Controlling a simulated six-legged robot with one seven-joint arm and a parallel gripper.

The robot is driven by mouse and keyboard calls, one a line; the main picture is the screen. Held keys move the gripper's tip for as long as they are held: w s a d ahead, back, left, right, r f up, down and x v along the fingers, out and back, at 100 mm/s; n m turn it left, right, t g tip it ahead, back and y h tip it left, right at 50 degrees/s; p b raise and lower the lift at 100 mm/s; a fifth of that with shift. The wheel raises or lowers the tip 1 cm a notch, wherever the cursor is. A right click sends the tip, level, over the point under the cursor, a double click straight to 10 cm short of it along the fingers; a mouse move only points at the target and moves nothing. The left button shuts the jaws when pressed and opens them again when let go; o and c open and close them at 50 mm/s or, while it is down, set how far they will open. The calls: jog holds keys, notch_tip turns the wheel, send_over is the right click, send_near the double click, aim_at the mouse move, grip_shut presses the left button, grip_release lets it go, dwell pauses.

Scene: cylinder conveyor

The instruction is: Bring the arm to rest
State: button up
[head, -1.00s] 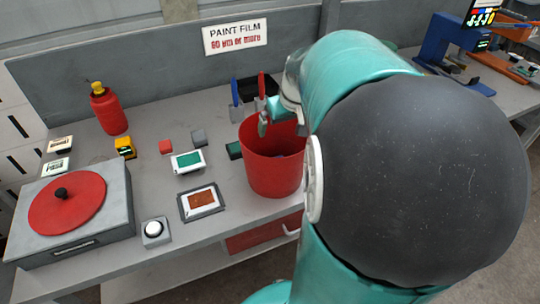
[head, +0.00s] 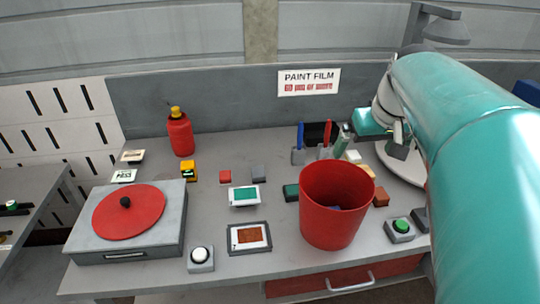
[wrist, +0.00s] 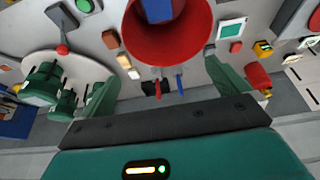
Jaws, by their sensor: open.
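My gripper (head: 370,148) is at the right in the head view, over the back right of the bench, behind and to the right of the red bucket (head: 332,222). In the wrist view my gripper (wrist: 162,88) has its two green fingers spread wide with nothing between them. The red bucket (wrist: 168,48) shows there at the top, with something blue inside. My teal arm reaches in from the right edge of the head view and covers part of the bench's right side.
The bench holds a grey box with a red disc (head: 128,211), a red bottle (head: 180,135), a white-button box (head: 201,257), a green-button box (head: 400,230) and small blocks. A paint film sign (head: 309,82) is behind. Green-bodied items (wrist: 42,84) stand on a pale round plate.

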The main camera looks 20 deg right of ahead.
jog(key=shift+a, duration=0.1)
jog(key=s+a+f+n, duration=0.1)
jog(key=a+f, duration=0.2)
jog(key=a, duration=0.5)
jog(key=s+a+f+n+t, duration=0.1)
jog(key=s+a+f, duration=0.1)
jog(key=a, duration=0.6)
jog(key=s+a+f+n+y, duration=0.1)
jog(key=a+f, duration=0.3)
jog(key=a, duration=0.5)
jog(key=shift+s, duration=0.45)
